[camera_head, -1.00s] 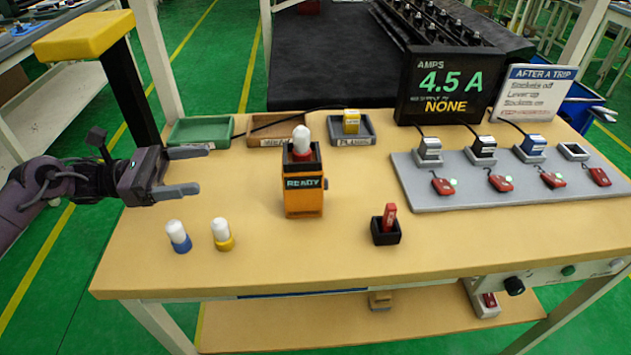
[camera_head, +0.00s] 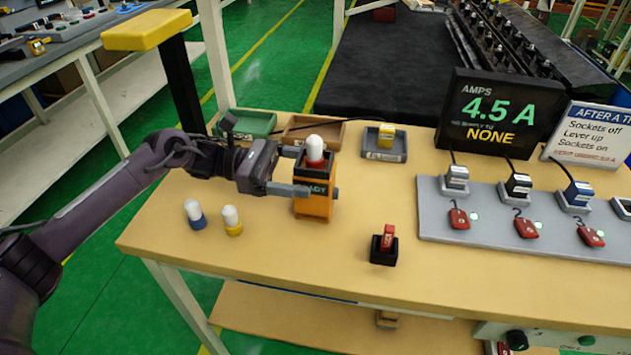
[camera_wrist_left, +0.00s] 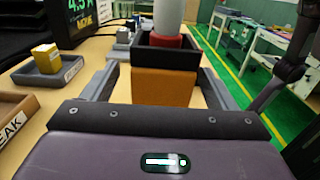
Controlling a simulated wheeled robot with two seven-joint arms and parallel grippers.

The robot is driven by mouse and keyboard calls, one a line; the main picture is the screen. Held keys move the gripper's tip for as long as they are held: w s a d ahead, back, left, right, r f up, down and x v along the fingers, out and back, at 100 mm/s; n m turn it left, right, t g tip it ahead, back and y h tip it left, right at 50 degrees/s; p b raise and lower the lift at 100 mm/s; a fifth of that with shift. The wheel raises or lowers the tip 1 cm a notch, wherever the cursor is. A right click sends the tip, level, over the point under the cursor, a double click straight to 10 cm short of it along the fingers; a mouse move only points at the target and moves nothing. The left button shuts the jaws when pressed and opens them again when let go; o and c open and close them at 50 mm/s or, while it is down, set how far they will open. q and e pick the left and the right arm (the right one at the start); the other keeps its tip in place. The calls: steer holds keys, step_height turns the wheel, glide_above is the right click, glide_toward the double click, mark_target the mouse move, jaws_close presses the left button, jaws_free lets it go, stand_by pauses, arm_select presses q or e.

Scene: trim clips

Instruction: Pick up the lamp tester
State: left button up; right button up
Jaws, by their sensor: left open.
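The lamp tester (camera_head: 313,203) is an orange block with a black top tray and a partly covered READY sign. It stands upright on the table with a white lamp with a red base (camera_head: 315,150) in its top. My left gripper (camera_head: 298,172) is open, with one finger at the tester's far side and one across its near side. In the left wrist view the tester (camera_wrist_left: 162,86) sits between the two open fingers, with a gap visible beside it. Whether either finger touches it I cannot tell. My right gripper is not in view.
A blue-based lamp (camera_head: 194,214) and a yellow-based lamp (camera_head: 231,221) stand left of the tester. Trays line the back, one grey (camera_head: 383,155) with a yellow block. A black holder with a red piece (camera_head: 384,248) is at right, beside the grey socket board (camera_head: 480,240).

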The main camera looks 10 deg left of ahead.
mark_target(334, 176)
arm_select(q)
steer(key=d, duration=0.2)
steer(key=shift+s+d+r+p, duration=0.15)
steer(key=shift+d+p, duration=0.2)
steer(key=shift+d, duration=0.2)
steer(key=shift+c, duration=0.4)
steer(key=c, duration=1.2)
